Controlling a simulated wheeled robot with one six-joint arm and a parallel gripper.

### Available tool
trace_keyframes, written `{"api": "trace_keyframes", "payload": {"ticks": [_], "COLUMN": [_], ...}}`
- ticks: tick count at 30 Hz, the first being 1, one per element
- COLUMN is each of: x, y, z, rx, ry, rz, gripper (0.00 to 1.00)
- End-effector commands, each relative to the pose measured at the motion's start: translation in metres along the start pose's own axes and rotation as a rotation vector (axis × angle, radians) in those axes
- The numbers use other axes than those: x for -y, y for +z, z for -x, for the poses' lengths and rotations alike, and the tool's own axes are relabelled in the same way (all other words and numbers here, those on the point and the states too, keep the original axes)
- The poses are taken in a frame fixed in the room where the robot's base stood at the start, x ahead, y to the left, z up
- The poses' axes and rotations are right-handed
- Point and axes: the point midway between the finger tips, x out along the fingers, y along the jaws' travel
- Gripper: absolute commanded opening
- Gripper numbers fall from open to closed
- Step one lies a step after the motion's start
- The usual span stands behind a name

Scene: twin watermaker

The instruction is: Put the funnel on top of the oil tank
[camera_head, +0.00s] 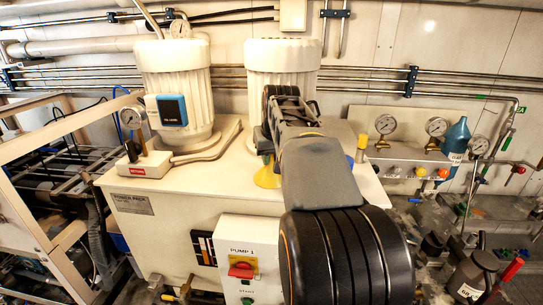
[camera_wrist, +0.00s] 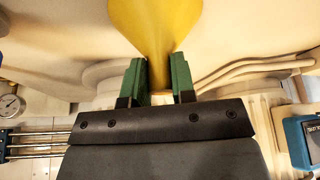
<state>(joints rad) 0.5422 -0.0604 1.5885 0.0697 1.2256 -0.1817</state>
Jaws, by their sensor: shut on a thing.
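The yellow funnel (camera_head: 267,179) is at the white oil tank's top, between the two motors and partly hidden by my arm in the head view. Its wide part is lower in that view. In the wrist view, the funnel (camera_wrist: 155,22) narrows down between my green fingers. My gripper (camera_wrist: 160,80) is shut on its narrow end. The oil tank (camera_head: 150,228) is a large white box labelled "POWER PACK". I cannot tell whether the funnel touches the tank top. My fingertips are mostly hidden behind my arm in the head view.
Two white ribbed motors (camera_head: 176,85) (camera_head: 284,62) stand on the tank. A yellow-capped post (camera_head: 361,148) stands at its right. A red-labelled block (camera_head: 145,168) with a gauge is at its left. Gauges and a blue bottle (camera_head: 456,138) are further right.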

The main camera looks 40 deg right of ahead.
Motion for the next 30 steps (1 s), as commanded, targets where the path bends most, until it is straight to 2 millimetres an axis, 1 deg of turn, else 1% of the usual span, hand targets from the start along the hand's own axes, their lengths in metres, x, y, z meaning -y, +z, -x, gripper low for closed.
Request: {"api": "trace_keyframes", "payload": {"ticks": [1,2,9,16,20,23,30], "x": [0.0,0.0,0.0,0.0,0.0,0.0,0.0], "y": [0.001,0.001,0.001,0.0,-0.001,-0.001,-0.001], "z": [-0.003,-0.002,-0.001,0.0,0.007,0.021,0.068], "rx": [0.0,0.0,0.0,0.0,-0.002,-0.005,-0.004], "ry": [0.0,0.0,0.0,0.0,0.0,0.001,0.001], "rz": [0.0,0.0,0.0,0.0,0.0,0.0,0.0], "gripper": [0.0,0.27,0.5,0.5,0.5,0.5,0.5]}}
